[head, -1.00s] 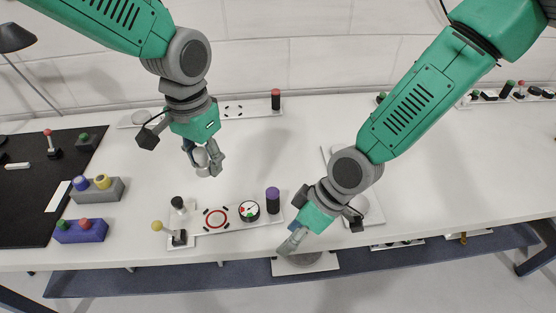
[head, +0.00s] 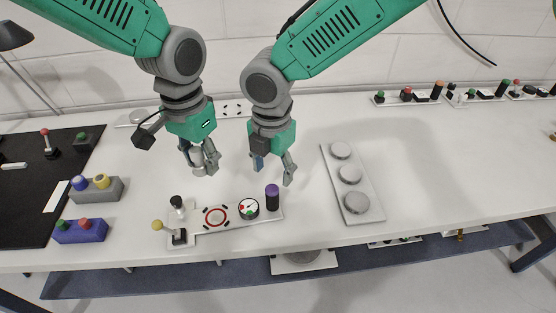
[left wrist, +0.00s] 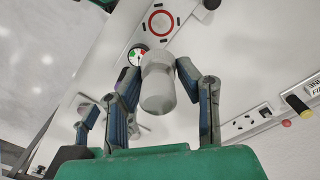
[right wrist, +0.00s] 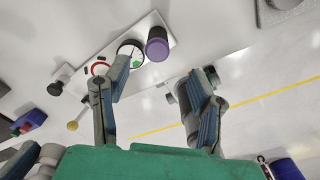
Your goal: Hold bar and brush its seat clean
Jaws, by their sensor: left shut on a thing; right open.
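My left gripper (head: 199,160) is shut on a pale grey-white cylinder (left wrist: 157,85), over the table behind the panel. The cylinder fills the space between the fingers in the left wrist view. My right gripper (head: 273,172) is open and empty, just behind and above the purple cylinder, which also shows in the right wrist view (right wrist: 157,44). I cannot tell which thing is the bar, its seat or a brush.
A plate with three grey discs (head: 362,214) lies to the right. The table's right middle is clear.

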